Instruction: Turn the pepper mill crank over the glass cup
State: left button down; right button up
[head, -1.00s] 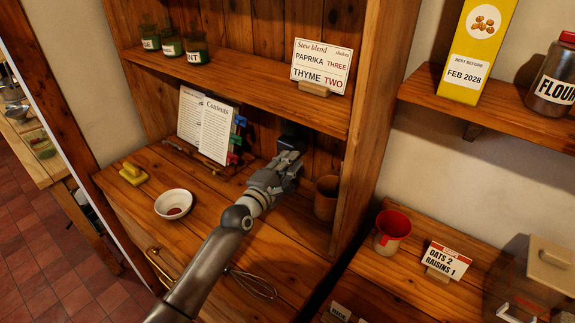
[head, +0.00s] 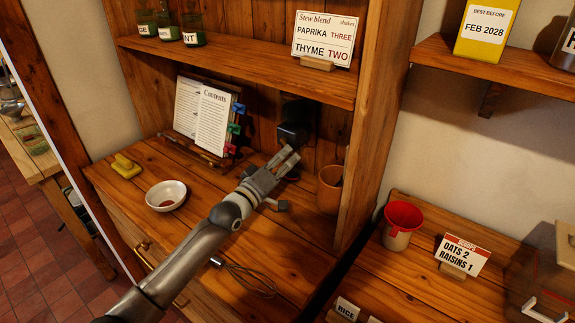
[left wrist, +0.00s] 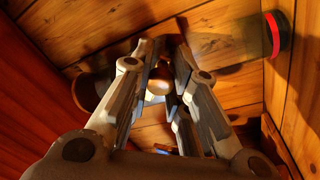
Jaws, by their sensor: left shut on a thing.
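A black box-like body, which looks like the pepper mill (head: 292,133), is against the back boards of the pine cabinet. My left gripper (head: 287,162) is just below and in front of it. In the left wrist view, the fingers close around a small rounded tan knob (left wrist: 158,80), apparently the crank's knob. The crank arm is not clear. I cannot make out the glass cup with certainty; the gripper covers much of the area under the mill. My right gripper is not in view.
A brown cup (head: 330,188) stands close to the right of the gripper. A cookbook (head: 201,117), a white bowl (head: 166,196) and a whisk (head: 248,277) are on the left and front of the counter. A shelf with a recipe card (head: 324,38) hangs above.

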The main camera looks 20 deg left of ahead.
pick_arm(q)
jog(key=shift+w+a+f+m+g+h+b, duration=0.2)
jog(key=shift+a+m+b, duration=0.3)
jog(key=shift+m, duration=1.1)
jog(key=shift+w+a+f+m+g+h+b, duration=0.15)
jog(key=shift+a+f+m+h+b, duration=0.25)
jog(key=shift+m, duration=1.2)
jog(key=shift+w+a+f+m+g+h+b, duration=0.15)
jog(key=shift+a+m+b, duration=0.4)
jog(key=shift+m, duration=1.05)
jog(key=shift+r, duration=0.1)
jog(key=c, duration=1.3)
grip_release()
jog(key=shift+s, duration=0.1)
jog(key=v, duration=1.1)
jog(key=shift+s+a, duration=0.2)
jog(key=shift+s, duration=0.1)
